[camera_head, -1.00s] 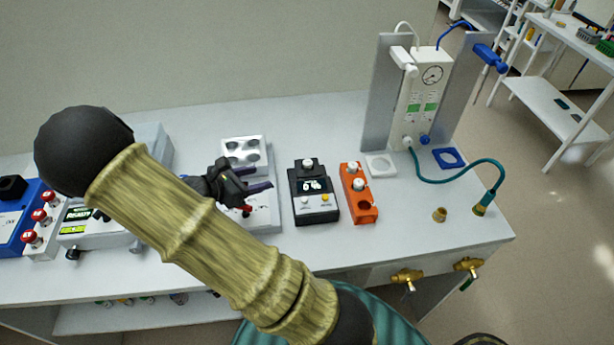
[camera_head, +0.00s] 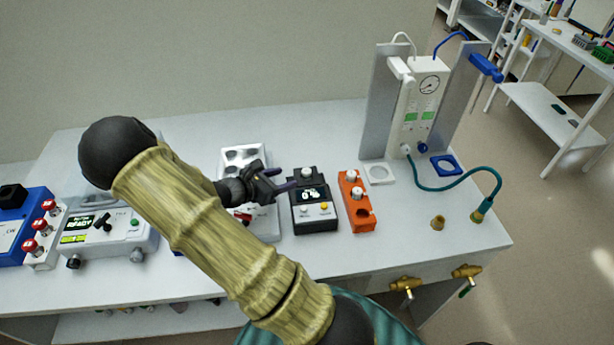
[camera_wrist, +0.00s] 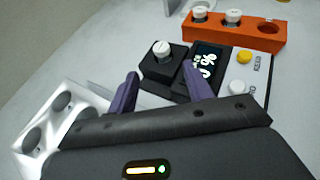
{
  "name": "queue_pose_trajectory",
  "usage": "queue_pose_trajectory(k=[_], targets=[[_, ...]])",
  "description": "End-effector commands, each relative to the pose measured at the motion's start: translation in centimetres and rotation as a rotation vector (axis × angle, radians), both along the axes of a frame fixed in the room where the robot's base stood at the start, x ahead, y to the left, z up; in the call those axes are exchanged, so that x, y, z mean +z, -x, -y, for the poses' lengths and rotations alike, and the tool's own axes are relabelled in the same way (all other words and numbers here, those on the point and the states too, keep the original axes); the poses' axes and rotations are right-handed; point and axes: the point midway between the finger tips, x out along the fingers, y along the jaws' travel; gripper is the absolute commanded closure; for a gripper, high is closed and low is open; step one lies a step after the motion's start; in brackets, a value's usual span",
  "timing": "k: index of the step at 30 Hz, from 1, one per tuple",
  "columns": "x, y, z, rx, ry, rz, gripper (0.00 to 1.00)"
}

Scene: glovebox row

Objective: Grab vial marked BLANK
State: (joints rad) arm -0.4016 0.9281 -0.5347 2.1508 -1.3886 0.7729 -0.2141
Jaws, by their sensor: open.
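A white-capped vial (camera_head: 306,173) stands in the socket of the black meter (camera_head: 312,207); it also shows in the wrist view (camera_wrist: 162,50). Two more white-capped vials (camera_head: 351,176) (camera_head: 361,191) stand in the orange rack (camera_head: 357,215), whose front hole is empty. No marking is readable on any vial, so I cannot tell which is BLANK. My gripper (camera_head: 287,179) is open and empty, just left of the black meter. In the wrist view its purple fingers (camera_wrist: 160,90) point toward the meter's vial, which appears beyond the fingertips, between them. I see no contact.
A white-and-grey device with round wells (camera_head: 244,158) stands left of the meter. Farther left are a READY-display device (camera_head: 110,232) and red-capped vials (camera_head: 43,225). A gauge unit (camera_head: 424,95) with a teal hose (camera_head: 440,188) stands at right.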

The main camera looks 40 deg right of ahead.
Motion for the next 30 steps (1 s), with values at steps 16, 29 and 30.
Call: queue_pose_trajectory(k=[16, 29, 30], targets=[[-1.0, 0.1, 2.9, -0.007, 0.001, 0.001, 0.49], [-2.7, 0.2, 7.5, -0.009, 0.000, 0.000, 0.49], [-2.8, 0.1, 7.6, -0.008, 0.000, 0.001, 0.49]])
